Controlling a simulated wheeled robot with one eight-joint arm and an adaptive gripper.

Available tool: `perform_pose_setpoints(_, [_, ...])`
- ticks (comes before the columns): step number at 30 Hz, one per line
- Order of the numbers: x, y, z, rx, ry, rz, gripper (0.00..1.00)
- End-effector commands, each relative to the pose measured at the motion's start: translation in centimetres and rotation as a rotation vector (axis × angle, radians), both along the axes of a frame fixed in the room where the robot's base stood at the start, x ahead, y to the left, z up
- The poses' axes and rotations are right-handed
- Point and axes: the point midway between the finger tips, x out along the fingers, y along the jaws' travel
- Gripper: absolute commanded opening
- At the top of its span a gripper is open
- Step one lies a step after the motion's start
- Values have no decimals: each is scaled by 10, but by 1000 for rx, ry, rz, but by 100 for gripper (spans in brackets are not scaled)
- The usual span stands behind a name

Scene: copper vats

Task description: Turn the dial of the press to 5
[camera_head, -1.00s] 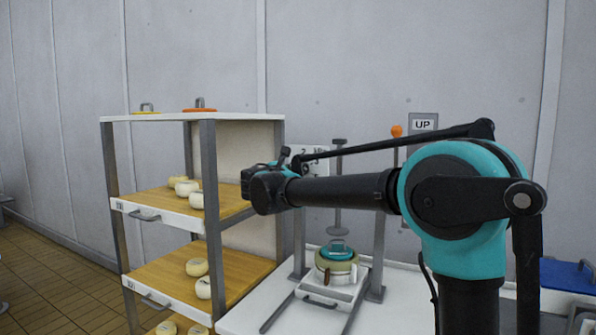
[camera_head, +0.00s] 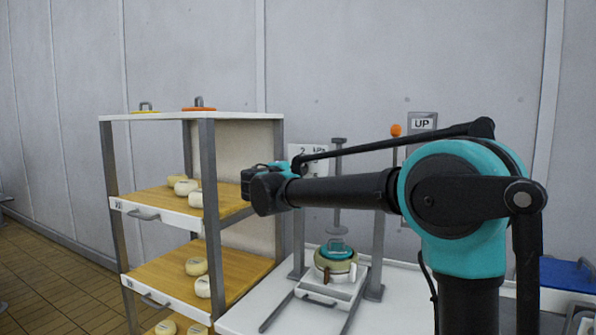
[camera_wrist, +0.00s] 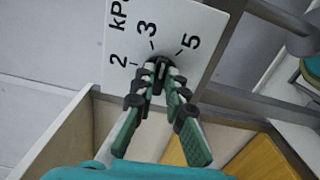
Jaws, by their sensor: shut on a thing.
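The white dial plate (camera_wrist: 205,40) fills the upper middle of the wrist view, with 2, 3, 5 and part of "kPa" on it. I cannot tell which number the knob points to. In the head view my wrist hides most of the dial plate (camera_head: 303,151), and the fingers do not show. The press (camera_head: 340,190) stands behind my arm, with a round mould (camera_head: 336,263) under its plunger.
A shelf rack (camera_head: 208,225) with several pale cheeses stands left of the press, close below my wrist. An orange-knobbed lever (camera_head: 396,131) and an "UP" sign (camera_head: 422,123) are right of the press. A blue lid (camera_head: 568,275) lies at the far right.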

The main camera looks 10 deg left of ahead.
Motion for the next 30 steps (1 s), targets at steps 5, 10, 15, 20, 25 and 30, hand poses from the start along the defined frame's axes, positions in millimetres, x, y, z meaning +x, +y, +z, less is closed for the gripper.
perform_pose_setpoints(5, [0,0,-2,158,-55,-1,0])
perform_pose_setpoints(10, [0,0,-2,294,-105,-1,0])
perform_pose_setpoints(15, [0,0,-3,406,-145,-1,0])
perform_pose_setpoints(20, [0,0,-4,483,-173,-1,0])
perform_pose_setpoints(25, [0,0,-4,534,-192,-2,0])
perform_pose_setpoints(30, [0,0,-4,556,-199,-2,0])
